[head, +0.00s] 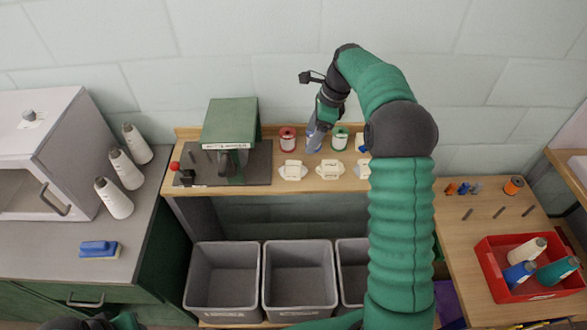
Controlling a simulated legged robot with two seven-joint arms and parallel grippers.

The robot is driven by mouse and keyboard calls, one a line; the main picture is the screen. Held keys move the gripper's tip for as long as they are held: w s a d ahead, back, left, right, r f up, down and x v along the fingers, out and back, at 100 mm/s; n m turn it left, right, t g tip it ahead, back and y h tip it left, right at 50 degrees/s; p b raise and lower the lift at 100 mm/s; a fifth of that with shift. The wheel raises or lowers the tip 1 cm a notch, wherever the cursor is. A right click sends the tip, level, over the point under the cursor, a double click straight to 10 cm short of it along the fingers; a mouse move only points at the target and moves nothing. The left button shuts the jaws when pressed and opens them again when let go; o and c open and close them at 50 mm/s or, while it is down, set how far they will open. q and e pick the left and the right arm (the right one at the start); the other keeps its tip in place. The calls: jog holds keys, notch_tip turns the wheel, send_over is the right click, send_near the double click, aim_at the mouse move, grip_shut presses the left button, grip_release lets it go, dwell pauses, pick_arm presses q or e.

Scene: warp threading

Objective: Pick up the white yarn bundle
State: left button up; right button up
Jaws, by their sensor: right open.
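Three small white bundles lie in a row along the front of the wooden shelf: a left one (293,171), a middle one (331,170) and a right one (362,169) partly hidden by my right arm. I cannot tell which is the yarn bundle, or whether all are. My right gripper (314,142) is open and points down at the back of the shelf, between a red spool (287,139) and a green spool (340,138). It is behind the bundles and appears apart from them. My left gripper is not in view.
A green machine (230,124) stands on the shelf's left. Grey bins (222,246) sit below. White cones (119,170) and a blue brush (99,249) are on the left counter. A red tray (487,258) with cones is on the right table.

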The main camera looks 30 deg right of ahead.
send_near(295, 166)
jog(key=x, duration=0.5)
jog(key=shift+w+f, duration=0.2)
jog(key=shift+w, duration=0.05)
jog(key=shift+f, duration=0.4)
jog(key=x, duration=0.3)
jog(key=shift+a+f+p, duration=0.15)
jog(key=shift+f+p, duration=0.15)
jog(key=shift+f, duration=0.1)
jog(key=shift+w+a+f, duration=0.15)
jog(key=shift+a+f, duration=0.05)
jog(key=shift+f, duration=0.05)
jog(key=shift+r, duration=0.1)
jog(key=c, duration=1.4)
